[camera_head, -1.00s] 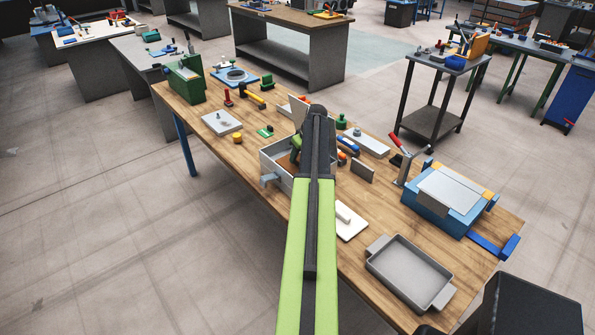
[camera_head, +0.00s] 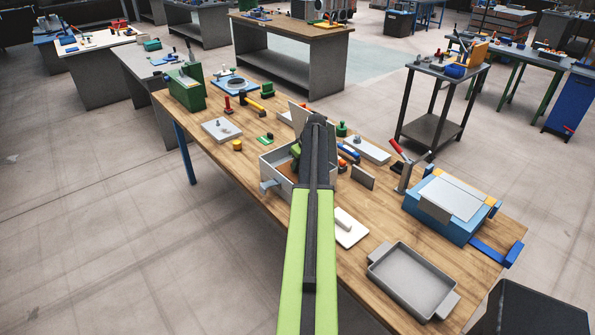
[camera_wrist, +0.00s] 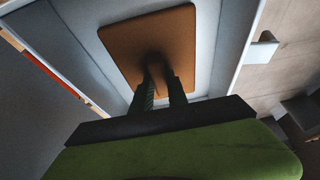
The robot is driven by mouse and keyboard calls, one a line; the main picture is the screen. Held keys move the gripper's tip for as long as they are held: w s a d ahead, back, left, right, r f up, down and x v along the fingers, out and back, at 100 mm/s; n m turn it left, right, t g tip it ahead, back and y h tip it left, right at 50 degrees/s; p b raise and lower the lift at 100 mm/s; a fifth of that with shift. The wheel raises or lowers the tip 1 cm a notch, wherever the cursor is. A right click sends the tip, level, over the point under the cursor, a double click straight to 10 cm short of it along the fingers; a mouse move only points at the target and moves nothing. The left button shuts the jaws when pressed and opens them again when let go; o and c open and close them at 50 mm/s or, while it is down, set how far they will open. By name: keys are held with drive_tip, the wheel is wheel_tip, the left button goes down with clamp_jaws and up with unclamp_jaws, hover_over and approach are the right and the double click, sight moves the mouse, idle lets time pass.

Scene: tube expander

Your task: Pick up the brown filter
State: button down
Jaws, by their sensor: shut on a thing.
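The brown filter (camera_wrist: 125,40) is a flat brown panel with rounded corners. It lies inside the grey open box (camera_head: 268,170), and a sliver of it (camera_head: 286,166) shows in the head view. My gripper (camera_wrist: 158,78) reaches down into the box, its two dark fingers close together at the middle of the filter. The fingers are shut on the filter, though a dark shadow hides the exact contact. In the head view my arm hides the fingertips and the right part of the box.
A white block on a plate (camera_head: 350,229), a grey tray (camera_head: 412,283) and a blue press-like device (camera_head: 445,208) stand to the right. A green device (camera_head: 186,90) stands far left.

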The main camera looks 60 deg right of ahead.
drive_tip(key=shift+r, duration=0.1)
drive_tip(key=shift+a+r+p, duration=0.15)
drive_tip(key=shift+r+p, duration=0.15)
drive_tip(key=shift+p, duration=0.05)
wheel_tip(320, 180, up, 7)
drive_tip(key=p, duration=0.7)
drive_tip(key=w+a, duration=0.3)
drive_tip(key=a, duration=0.6)
drive_tip(key=w+a, duration=0.3)
drive_tip(key=a, duration=0.6)
drive_tip(key=shift+w+a+f+b, duration=0.15)
drive_tip(key=shift+a+f+b, duration=0.2)
drive_tip(key=shift+f+b, duration=0.05)
